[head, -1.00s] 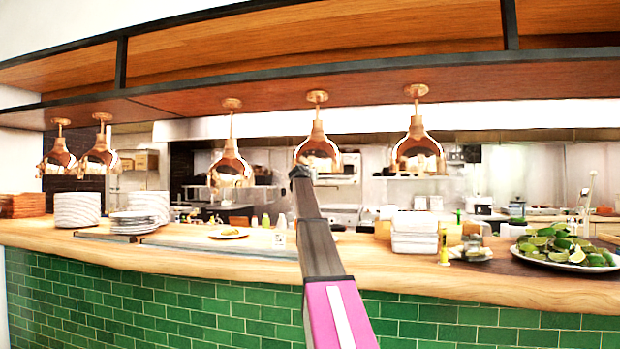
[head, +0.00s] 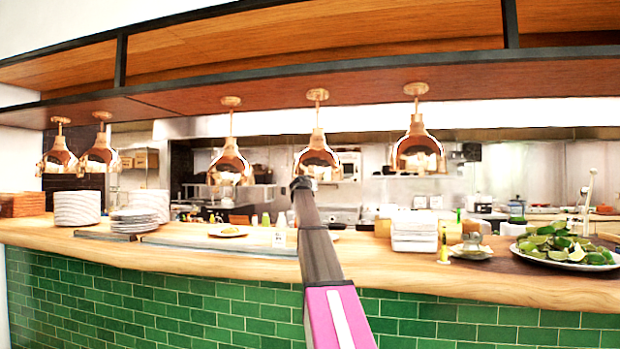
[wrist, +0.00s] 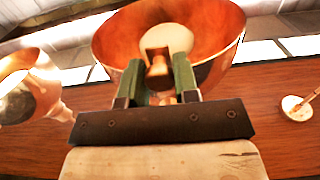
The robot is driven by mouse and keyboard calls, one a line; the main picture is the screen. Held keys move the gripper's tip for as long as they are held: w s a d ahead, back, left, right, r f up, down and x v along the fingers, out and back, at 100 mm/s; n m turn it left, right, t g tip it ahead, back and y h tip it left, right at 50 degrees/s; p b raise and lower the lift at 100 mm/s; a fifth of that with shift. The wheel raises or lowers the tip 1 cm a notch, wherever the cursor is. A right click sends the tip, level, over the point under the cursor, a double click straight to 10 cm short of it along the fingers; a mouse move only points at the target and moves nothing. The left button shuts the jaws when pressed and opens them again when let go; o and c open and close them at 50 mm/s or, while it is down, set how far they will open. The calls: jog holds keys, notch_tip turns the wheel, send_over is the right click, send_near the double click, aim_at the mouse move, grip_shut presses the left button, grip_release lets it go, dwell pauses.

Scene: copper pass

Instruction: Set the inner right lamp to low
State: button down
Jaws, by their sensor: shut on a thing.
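Several copper lamps hang in a row under the wooden shelf. The inner right lamp (head: 317,158) is the fourth from the left in the head view. My gripper (wrist: 157,78) is directly below it, pointing up. In the wrist view the lamp's wide copper shade (wrist: 215,35) opens above the fingers, with a pale round inside. The two green fingers are shut on a small copper-coloured knob (wrist: 157,70) under the shade. In the head view the fingertips and knob are too small to make out.
Neighbouring lamps hang left (head: 231,165) and right (head: 417,152). The shelf (head: 330,85) runs above. Below, the wooden counter (head: 450,275) carries plate stacks (head: 77,208), white containers (head: 414,232) and a plate of limes (head: 565,248).

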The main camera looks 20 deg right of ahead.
jog(key=shift+s+f, duration=0.1)
jog(key=shift+f, duration=1.6)
jog(key=c, duration=0.9)
grip_release()
jog(key=v, duration=1)
jog(key=shift+s+a, duration=0.25)
jog(key=shift+s, duration=0.05)
